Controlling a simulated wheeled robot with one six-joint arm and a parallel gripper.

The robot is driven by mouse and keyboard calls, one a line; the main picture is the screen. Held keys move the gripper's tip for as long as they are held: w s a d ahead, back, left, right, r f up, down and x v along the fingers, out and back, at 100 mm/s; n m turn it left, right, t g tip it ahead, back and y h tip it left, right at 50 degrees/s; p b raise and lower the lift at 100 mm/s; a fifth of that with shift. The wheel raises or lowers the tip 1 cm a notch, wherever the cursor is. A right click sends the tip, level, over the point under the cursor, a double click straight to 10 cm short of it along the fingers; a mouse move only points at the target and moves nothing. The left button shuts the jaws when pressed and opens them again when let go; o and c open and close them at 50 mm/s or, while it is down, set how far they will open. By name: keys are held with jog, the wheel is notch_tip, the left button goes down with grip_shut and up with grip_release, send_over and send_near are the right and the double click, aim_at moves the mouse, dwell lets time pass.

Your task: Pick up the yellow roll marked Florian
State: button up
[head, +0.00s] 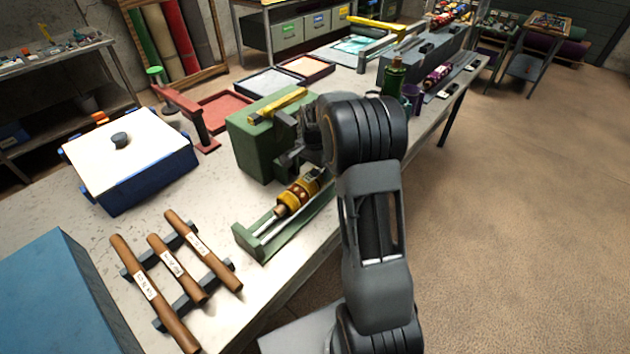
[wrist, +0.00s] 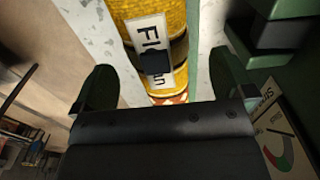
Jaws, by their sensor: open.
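The yellow roll (head: 298,194) lies in a long green cradle (head: 258,243) near the front of the workbench, with dark and reddish bands around it and a pale rod at its near end. In the wrist view the roll (wrist: 185,28) shows a white label reading "Fl…an", its middle letters covered by a dark shape. My gripper (head: 293,158) is above the far part of the roll. In the wrist view my gripper (wrist: 160,82) is open, with one finger either side of the roll's line. I cannot tell whether a finger touches it.
A green block with a yellow bar (head: 255,140) stands close behind the cradle. Three brown labelled rolls (head: 165,255) lie on a dark rack at the left. A blue box with a white lid (head: 135,165) and a red stand (head: 200,125) are farther back. A green bottle (head: 393,78) stands beyond my arm.

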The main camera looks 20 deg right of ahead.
aim_at(315, 173)
jog(key=shift+s+a+f+p, duration=0.15)
jog(key=shift+f+p, duration=0.4)
jog(key=shift+f, duration=2)
jog(key=shift+c, duration=0.2)
jog(key=c, duration=1.2)
jog(key=shift+c, duration=0.4)
jog(key=shift+r, duration=0.15)
